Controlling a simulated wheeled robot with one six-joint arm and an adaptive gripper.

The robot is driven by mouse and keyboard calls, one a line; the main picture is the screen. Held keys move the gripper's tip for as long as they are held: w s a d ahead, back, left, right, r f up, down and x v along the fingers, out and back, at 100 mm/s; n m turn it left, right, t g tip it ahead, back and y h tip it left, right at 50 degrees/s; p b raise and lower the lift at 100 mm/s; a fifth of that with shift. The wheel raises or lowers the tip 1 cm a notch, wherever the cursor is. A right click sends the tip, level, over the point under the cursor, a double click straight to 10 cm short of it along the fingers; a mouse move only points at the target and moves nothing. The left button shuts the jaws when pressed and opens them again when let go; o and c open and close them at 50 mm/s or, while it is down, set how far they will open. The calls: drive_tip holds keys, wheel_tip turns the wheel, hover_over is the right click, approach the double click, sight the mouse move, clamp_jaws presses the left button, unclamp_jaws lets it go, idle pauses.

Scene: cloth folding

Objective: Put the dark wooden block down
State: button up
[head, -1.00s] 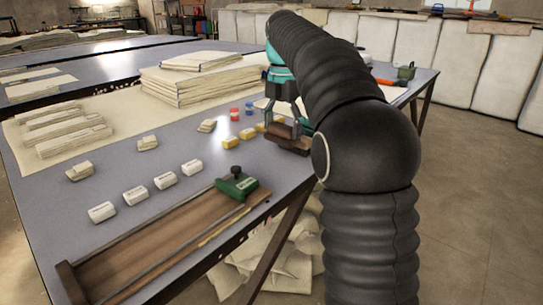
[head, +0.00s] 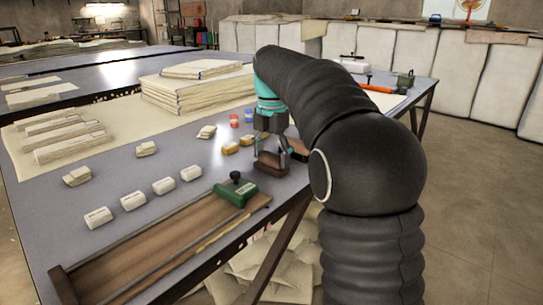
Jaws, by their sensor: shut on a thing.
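The dark wooden block (head: 270,165) is in the head view, low between the fingers of my gripper (head: 270,152), near the table's right edge. My gripper points down and is shut on the block. The block looks roughly level, at or just above the grey table top (head: 222,163); I cannot tell whether it touches. My black-sleeved arm hides part of the area to the right.
Another brown wooden piece (head: 299,149) lies just right of the gripper. White blocks (head: 133,200) and folded cloth stacks (head: 195,92) stand farther left and back.

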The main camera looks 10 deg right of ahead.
sight(272, 154)
drive_tip(key=o, duration=1.1)
drive_tip(key=shift+c, duration=0.2)
wheel_tip(272, 154, up, 12)
drive_tip(key=p, duration=0.4)
drive_tip(key=s+m+t, duration=0.1)
drive_tip(key=s+m, duration=0.5)
drive_tip(key=s, duration=0.2)
drive_tip(key=s+f+m+t, duration=0.4)
drive_tip(key=s+f+m, duration=1.4)
drive_tip(key=s, duration=0.4)
drive_tip(key=shift+s+m+t, duration=0.3)
drive_tip(key=shift+m, duration=0.3)
drive_tip(key=shift+a, duration=0.1)
